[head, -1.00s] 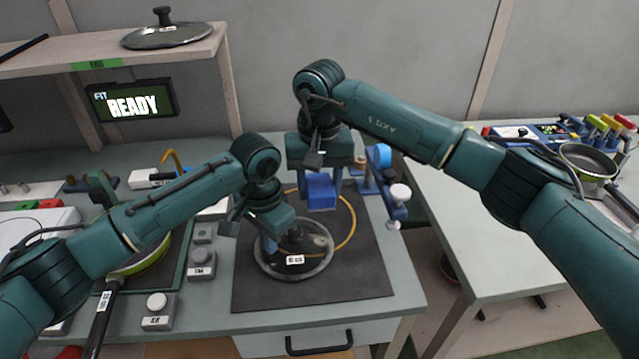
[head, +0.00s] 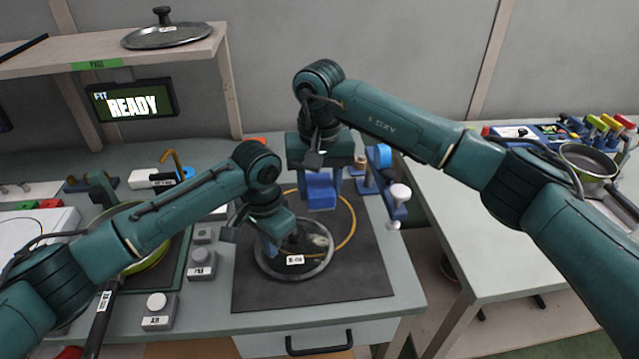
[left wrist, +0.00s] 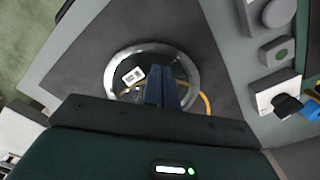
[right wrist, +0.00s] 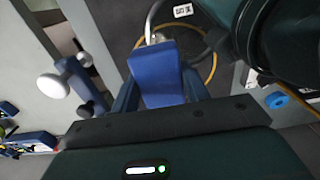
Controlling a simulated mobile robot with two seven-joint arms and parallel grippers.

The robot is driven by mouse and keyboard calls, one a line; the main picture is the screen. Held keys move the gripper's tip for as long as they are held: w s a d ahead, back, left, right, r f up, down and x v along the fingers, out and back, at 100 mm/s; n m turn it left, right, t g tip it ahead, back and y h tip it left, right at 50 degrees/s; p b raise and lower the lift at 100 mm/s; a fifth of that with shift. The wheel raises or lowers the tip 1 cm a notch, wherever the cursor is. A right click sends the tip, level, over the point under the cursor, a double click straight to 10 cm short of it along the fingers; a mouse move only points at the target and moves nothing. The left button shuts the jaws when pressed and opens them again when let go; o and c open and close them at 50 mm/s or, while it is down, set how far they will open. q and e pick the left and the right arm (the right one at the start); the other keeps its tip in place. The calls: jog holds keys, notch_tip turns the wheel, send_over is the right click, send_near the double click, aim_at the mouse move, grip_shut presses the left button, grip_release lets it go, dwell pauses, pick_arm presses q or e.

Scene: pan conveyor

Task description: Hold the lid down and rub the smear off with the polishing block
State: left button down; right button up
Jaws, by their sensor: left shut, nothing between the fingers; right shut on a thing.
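The glass lid (head: 322,270) with a steel rim and a white label lies on the dark mat; its rim also shows in the left wrist view (left wrist: 113,73). A pale smear (head: 320,240) shows on the right part of its glass. My left gripper (head: 269,249) is shut and empty, its fingers over the lid's left part; whether they touch it I cannot tell. My left fingers (left wrist: 162,85) hide part of the lid. My right gripper (right wrist: 155,95) is shut on the blue polishing block (head: 321,192), held behind the lid and apart from it. The block also fills the right wrist view's middle (right wrist: 157,72).
Grey button boxes (head: 201,262) stand left of the mat. A blue fixture with white knobs (head: 388,190) stands right. A screen (head: 132,102) reads READY. Another lid (head: 165,37) is on the shelf.

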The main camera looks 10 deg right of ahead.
aim_at(271, 264)
pick_arm(q)
jog(key=shift+f, duration=1.2)
jog(key=shift+s+f, duration=0.2)
jog(key=shift+f, duration=0.1)
pick_arm(e)
jog(key=shift+s, duration=0.1)
dwell(0.8)
jog(key=shift+s+d+f+y, duration=0.3)
jog(key=shift+f+y, duration=0.25)
jog(key=shift+f, duration=1.15)
jog(key=shift+s+d+f+y, duration=0.15)
jog(key=shift+s+f+y, duration=0.3)
jog(key=shift+f, duration=1.3)
jog(key=shift+s+d+f+y, duration=0.25)
jog(key=shift+f+y, duration=0.35)
jog(key=shift+f, duration=1.1)
pick_arm(q)
jog(key=shift+a, duration=0.1)
pick_arm(e)
jog(key=shift+x, duration=1.15)
jog(key=shift+w, duration=0.1)
jog(key=shift+w+r, duration=0.15)
jog(key=shift+w, duration=1.8)
